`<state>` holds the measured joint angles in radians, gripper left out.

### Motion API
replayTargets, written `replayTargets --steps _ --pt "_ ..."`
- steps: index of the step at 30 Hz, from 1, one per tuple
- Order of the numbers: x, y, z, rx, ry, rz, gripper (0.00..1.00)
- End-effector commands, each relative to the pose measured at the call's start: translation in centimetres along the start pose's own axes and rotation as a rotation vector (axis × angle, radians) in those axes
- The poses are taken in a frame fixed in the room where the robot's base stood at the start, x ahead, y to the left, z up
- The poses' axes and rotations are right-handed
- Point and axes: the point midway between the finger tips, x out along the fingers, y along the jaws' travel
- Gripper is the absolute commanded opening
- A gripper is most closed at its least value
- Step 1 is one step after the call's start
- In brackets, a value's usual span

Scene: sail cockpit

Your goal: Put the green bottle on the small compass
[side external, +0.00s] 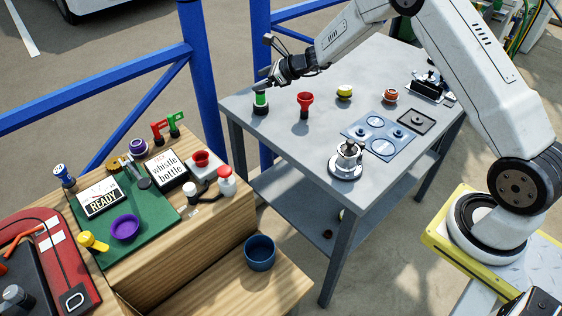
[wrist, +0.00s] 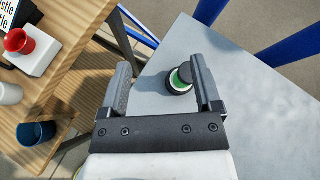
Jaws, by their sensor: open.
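The green bottle (side external: 260,99), with a dark top, stands upright near the left corner of the grey table. A dark round base shows under it; I cannot tell whether this is part of the bottle or a separate thing. My gripper (side external: 266,85) is open just above and beside it. In the wrist view, the bottle (wrist: 181,78) shows between the fingertips of my gripper (wrist: 163,80), close to the right finger, with no clear contact. I cannot tell for certain which item is the small compass.
The grey table (side external: 285,145) also holds a red cup-like piece (side external: 305,101), a yellow piece (side external: 344,92), an orange piece (side external: 390,95), a blue panel (side external: 378,135) and a silver pot-like item (side external: 346,160). A cluttered wooden bench (side external: 185,245) stands left. Blue posts (side external: 201,70) rise behind.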

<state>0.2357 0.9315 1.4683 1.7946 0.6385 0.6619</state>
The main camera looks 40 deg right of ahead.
Motion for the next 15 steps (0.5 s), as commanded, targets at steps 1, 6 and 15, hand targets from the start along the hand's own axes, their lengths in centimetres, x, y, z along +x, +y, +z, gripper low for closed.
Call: replayTargets --steps 1,6,15 --pt "-0.7 1.2 0.3 -0.071 0.029 0.031 0.82" --pt "-3.2 5.5 0.3 -0.344 0.133 0.153 0.82" --pt "-9.1 12.1 -0.9 -0.852 0.271 0.384 0.82"
